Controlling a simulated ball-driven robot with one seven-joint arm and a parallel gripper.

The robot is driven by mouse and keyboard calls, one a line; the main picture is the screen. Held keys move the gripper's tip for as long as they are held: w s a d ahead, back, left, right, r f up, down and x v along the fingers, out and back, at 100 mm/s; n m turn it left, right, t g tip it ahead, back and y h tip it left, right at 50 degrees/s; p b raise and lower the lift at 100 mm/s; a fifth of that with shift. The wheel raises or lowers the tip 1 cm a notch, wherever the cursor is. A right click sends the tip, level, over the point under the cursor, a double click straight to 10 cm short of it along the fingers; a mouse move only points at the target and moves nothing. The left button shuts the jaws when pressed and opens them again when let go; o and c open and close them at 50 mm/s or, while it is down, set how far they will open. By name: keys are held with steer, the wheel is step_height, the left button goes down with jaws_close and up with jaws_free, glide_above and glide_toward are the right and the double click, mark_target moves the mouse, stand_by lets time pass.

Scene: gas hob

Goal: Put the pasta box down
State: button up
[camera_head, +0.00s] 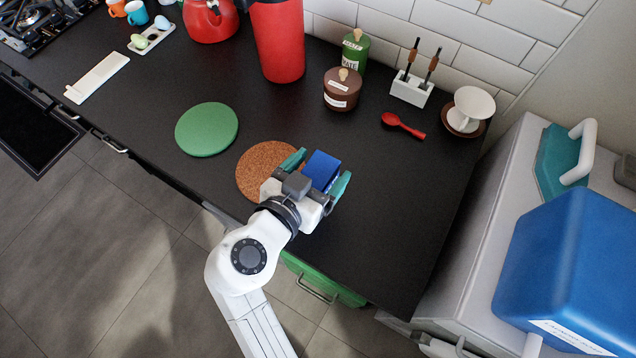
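A blue box (321,168), which I take to be the pasta box, is at the front of the dark counter, just right of the round cork mat (258,162). My gripper (318,172) reaches over the counter from the front, with its teal fingers on either side of the box. The fingers look spread wider than the box, with a small gap on each side. The box's lower part is hidden by my gripper, so I cannot tell whether it rests on the counter.
A green round mat (207,129) lies to the left. Behind stand a red canister (277,45), a brown jar (342,89) and a green jar (355,48). A red spoon (403,125) and a white dripper (471,107) are at right. The counter right of the box is clear.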

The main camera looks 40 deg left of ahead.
jaws_close()
stand_by(0.6)
steer(key=shift+r, duration=0.1)
